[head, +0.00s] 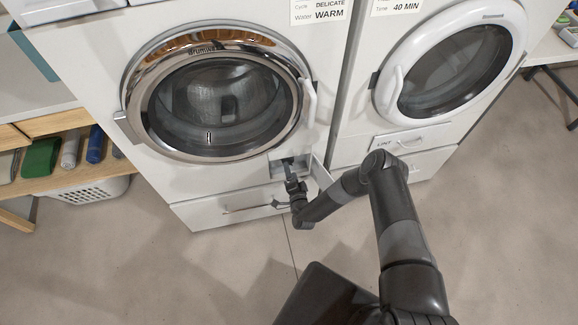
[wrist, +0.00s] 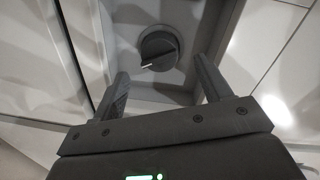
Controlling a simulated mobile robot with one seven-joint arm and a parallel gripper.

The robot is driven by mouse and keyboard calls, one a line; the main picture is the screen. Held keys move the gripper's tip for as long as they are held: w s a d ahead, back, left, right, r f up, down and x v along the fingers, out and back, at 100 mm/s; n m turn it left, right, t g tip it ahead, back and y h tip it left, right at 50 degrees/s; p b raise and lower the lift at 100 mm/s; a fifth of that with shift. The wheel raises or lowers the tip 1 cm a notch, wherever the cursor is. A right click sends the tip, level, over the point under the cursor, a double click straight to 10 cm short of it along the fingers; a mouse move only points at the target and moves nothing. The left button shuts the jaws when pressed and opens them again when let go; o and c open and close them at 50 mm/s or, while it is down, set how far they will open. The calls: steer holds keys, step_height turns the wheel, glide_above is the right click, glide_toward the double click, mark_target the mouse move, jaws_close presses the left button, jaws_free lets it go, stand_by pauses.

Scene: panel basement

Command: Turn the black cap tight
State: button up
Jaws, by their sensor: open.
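The black cap (wrist: 159,50) is a round dark knob with a grip ridge and a pale pointer mark, set in a small recess (wrist: 203,17) low on the front washer. In the wrist view it sits between and beyond my fingers. My gripper (wrist: 162,88) is open, with one finger on each side of the cap and a visible gap to both. I cannot tell how far the fingertips are from it in depth. In the head view my gripper (head: 289,170) reaches into the recess (head: 276,166) and the cap is hidden there.
The recess's small door (head: 320,171) stands open at its right. Above is the washer's round chrome door (head: 215,95), closed. A drawer handle (head: 250,208) runs below. A dryer (head: 450,60) stands to the right, and a white basket (head: 85,190) is at left. The floor in front is clear.

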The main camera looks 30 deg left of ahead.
steer(key=v, duration=0.6)
steer(key=shift+w, duration=0.1)
stand_by(0.3)
